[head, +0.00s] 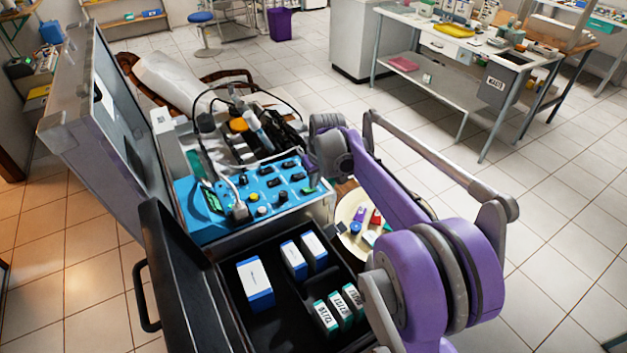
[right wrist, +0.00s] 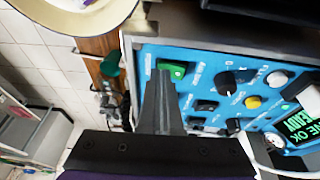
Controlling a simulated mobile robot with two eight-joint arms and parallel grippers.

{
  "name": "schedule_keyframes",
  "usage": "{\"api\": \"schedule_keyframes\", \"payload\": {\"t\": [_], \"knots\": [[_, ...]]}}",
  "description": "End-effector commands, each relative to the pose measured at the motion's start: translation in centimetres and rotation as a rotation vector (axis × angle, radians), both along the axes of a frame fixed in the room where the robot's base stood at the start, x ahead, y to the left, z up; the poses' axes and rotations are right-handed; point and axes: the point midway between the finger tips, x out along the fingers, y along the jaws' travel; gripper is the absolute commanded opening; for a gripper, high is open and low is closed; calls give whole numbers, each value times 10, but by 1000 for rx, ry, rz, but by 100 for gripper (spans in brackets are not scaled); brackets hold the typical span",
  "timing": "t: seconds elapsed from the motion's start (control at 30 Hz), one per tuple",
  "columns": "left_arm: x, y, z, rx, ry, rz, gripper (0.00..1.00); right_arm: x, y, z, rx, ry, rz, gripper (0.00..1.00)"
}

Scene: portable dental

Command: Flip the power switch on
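The blue control panel (head: 243,205) of the portable dental unit faces up inside an open case. The green power switch (right wrist: 175,70) sits near the panel's edge in the right wrist view. It shows as a small green spot at the panel's right corner (head: 308,190) in the head view. My right gripper (right wrist: 162,78) has its fingers together, with nothing between them. The tips are right beside the switch and overlap its lower left edge in the picture. I cannot tell whether they touch it. My left gripper is in neither view.
Black knobs and a yellow button (right wrist: 253,102) stand close to the switch. A black open case with boxes (head: 255,284) lies in front of the panel. A round cream tray (head: 347,215) stands to the right.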

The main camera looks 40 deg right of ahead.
Motion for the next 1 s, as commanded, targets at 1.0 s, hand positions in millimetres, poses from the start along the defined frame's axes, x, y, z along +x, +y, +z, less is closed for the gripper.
{"api": "schedule_keyframes", "payload": {"t": [1.0], "knots": [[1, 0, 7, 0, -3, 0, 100, 2, 17, 6, 0, 3, 2, 0]]}}
